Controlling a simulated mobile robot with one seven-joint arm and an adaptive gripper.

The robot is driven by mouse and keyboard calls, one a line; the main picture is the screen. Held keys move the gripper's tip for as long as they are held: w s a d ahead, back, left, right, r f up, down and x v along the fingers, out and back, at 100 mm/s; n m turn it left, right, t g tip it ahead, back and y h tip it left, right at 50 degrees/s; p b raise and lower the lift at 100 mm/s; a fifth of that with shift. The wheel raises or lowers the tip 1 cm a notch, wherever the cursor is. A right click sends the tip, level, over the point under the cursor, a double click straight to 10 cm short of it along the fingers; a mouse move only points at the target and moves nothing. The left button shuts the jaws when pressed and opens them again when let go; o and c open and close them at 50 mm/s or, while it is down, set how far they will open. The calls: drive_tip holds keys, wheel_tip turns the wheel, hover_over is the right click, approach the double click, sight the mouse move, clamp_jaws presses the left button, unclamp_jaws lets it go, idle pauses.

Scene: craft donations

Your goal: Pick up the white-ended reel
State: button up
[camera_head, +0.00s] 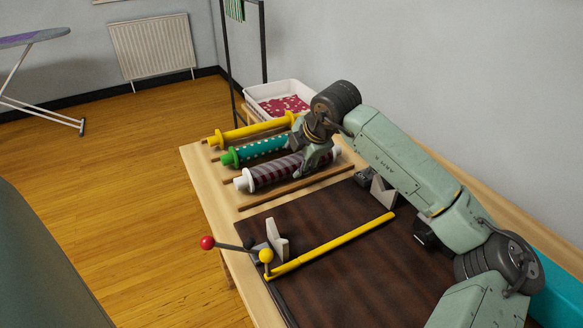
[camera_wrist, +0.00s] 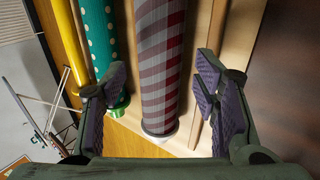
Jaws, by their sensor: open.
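The white-ended reel (camera_head: 272,173) carries grey and dark red striped cloth and lies on its side on the table, nearest of three reels. Its white left end (camera_head: 243,181) is clear; my gripper (camera_head: 312,163) is over its right part and hides some of it. In the wrist view the striped roll (camera_wrist: 160,60) runs between the spread fingers of my open gripper (camera_wrist: 158,88), with a gap on each side. I cannot tell how far the fingertips reach down beside it.
A green dotted reel (camera_head: 256,150) and a yellow reel (camera_head: 250,131) lie parallel behind it, close to my left finger in the wrist view. Wooden strips (camera_head: 297,187) run between them. A dark mat (camera_head: 350,262) with a yellow bar (camera_head: 335,243) is in front. A white basket (camera_head: 272,90) stands beyond.

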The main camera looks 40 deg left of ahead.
sight(293, 162)
drive_tip(key=x, duration=0.5)
drive_tip(key=shift+d, duration=0.1)
drive_tip(key=shift+c, duration=0.5)
drive_tip(key=c, duration=1)
wheel_tip(293, 162, up, 10)
drive_tip(key=p, duration=0.3)
drive_tip(key=shift+p, duration=0.35)
